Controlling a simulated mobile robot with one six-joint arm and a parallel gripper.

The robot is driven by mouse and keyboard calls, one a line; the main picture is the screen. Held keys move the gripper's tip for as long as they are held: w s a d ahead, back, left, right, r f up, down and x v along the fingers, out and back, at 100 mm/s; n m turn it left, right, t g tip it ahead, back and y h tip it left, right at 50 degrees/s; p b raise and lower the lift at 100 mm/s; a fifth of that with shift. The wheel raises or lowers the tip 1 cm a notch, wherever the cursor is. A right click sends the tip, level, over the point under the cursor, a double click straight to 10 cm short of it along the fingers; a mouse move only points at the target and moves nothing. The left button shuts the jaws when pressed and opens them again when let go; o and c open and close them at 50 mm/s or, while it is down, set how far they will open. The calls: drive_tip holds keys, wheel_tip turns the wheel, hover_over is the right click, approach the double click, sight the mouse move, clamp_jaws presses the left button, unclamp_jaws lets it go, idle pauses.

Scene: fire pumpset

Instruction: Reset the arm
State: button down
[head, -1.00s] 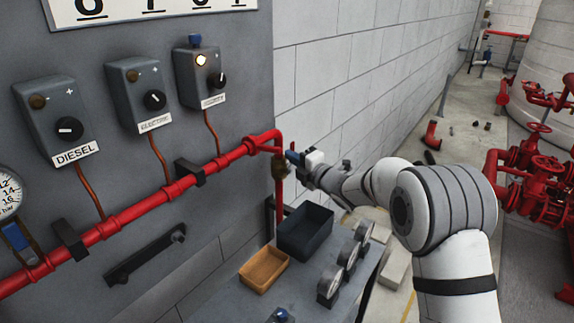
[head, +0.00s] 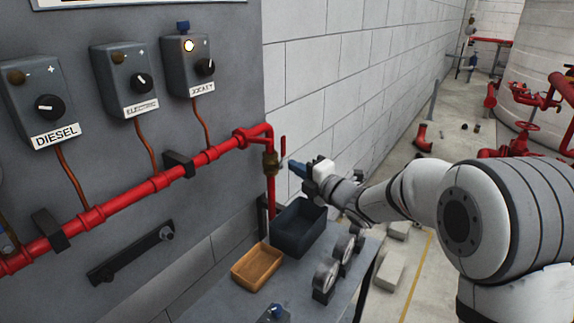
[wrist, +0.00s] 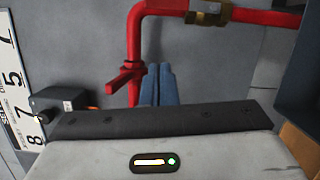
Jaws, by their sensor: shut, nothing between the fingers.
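My gripper (head: 293,168) is in the middle of the head view, to the right of a brass valve (head: 270,163) with a clear gap in the picture. Its blue fingers are together, with nothing held between them. In the wrist view the blue fingers (wrist: 157,86) lie side by side in front of the grey panel, beside a red pipe. The brass valve also shows in the wrist view (wrist: 208,17), beyond the fingertips. A thin red handle (head: 283,149) stands up beside the valve in the head view. My arm reaches in from the right.
Diesel (head: 45,105), electric (head: 135,80) and jockey (head: 188,65) control boxes line the panel above a red pipe (head: 140,188). The jockey lamp is lit.

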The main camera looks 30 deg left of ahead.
drive_tip(key=w+d+r+m+t+h+p, duration=0.1)
drive_tip(key=w+d+m+t+h, duration=0.2)
drive_tip(key=d, duration=0.4)
drive_tip(key=w+d+r+m+t+h+p, duration=0.1)
drive_tip(key=w+d+r+m+t+h, duration=0.15)
drive_tip(key=d+m, duration=0.45)
drive_tip(key=s+d+f+m+h+p, duration=0.15)
drive_tip(key=d+m+h, duration=0.3)
drive_tip(key=d, duration=0.45)
drive_tip(key=s+d+r+m+h, duration=0.15)
drive_tip(key=d+m+h, duration=0.3)
drive_tip(key=d, duration=0.55)
drive_tip(key=s+d+f+m+g+h+p, duration=0.1)
drive_tip(key=s+d+f+m+g+h, duration=0.25)
drive_tip(key=s+d+m, duration=0.75)
drive_tip(key=s+d+f+m+g, duration=0.1)
drive_tip(key=s+d+m+g, duration=0.1)
drive_tip(key=s, duration=0.6)
drive_tip(key=s+d+f+m+g+p, duration=0.1)
drive_tip(key=s+g, duration=0.2)
drive_tip(key=s, duration=0.5)
drive_tip(key=shift+d+m+y, duration=0.3)
drive_tip(key=shift+d+m, duration=0.05)
drive_tip(key=shift+m, duration=0.05)
drive_tip(key=shift+a, duration=0.1)
